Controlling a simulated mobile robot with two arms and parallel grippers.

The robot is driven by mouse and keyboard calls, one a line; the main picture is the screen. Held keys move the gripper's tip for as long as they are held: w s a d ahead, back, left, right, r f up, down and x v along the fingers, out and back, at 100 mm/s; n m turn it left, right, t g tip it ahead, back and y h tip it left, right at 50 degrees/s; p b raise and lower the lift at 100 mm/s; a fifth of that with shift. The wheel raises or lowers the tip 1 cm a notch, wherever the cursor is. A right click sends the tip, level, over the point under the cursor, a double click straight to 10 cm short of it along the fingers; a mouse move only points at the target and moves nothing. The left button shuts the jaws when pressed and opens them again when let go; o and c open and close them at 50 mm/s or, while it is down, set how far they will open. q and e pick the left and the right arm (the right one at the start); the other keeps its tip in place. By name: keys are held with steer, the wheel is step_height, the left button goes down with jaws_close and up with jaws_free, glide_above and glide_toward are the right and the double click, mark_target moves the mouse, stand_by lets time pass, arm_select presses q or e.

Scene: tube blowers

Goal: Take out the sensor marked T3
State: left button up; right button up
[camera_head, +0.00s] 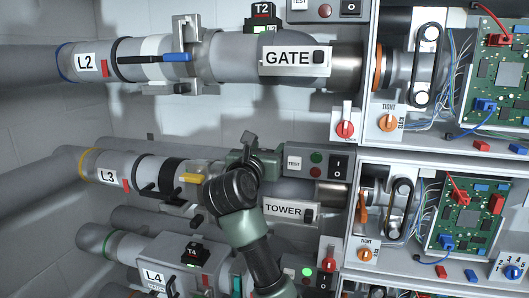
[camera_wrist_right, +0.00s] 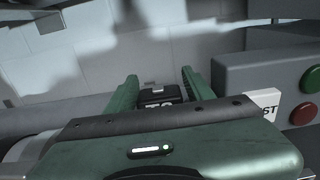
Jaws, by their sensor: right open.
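A black sensor block (camera_wrist_right: 160,93) stands between the two green fingers of my right gripper (camera_wrist_right: 160,86) in the right wrist view. Its label is partly cut off by the gripper body and appears to read T3. The fingers are open, one on each side of the block; I cannot tell whether either touches it. In the head view my right gripper (camera_head: 250,152) is over the L3 pipe line, above the TOWER label, and hides the sensor. My left gripper is not in view.
A TEST switch box (camera_head: 318,164) is close right of the gripper. The T2 sensor (camera_head: 262,14) is above on the GATE pipe; the T4 sensor (camera_head: 195,254) is below. Yellow (camera_head: 191,178) and black handles jut from the L3 pipe (camera_head: 117,170). Open electronics bays stand right.

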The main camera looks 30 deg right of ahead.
steer(key=shift+f, duration=0.1)
jaws_close()
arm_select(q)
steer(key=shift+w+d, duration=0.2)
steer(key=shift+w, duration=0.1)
